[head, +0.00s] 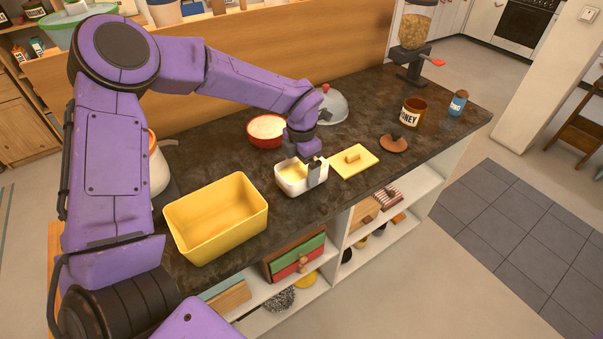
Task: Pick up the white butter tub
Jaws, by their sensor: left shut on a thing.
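The white butter tub (290,184) stands on the dark countertop in the middle of the head view, with pale yellow butter showing inside. My left gripper (316,172) reaches down from above and is shut on the tub's right wall. The finger on the outside covers part of that side. A yellow lid with a raised handle (354,160) lies on the counter just right of the tub. I cannot tell whether the tub is lifted off the counter. My right gripper is not in view.
A yellow bin (216,218) stands open to the left of the tub. Behind are a red bowl (267,130) and a grey dome (331,106). A honey jar (413,113), brown lid (394,143), blue bottle (458,103) and dispenser (413,40) stand to the right.

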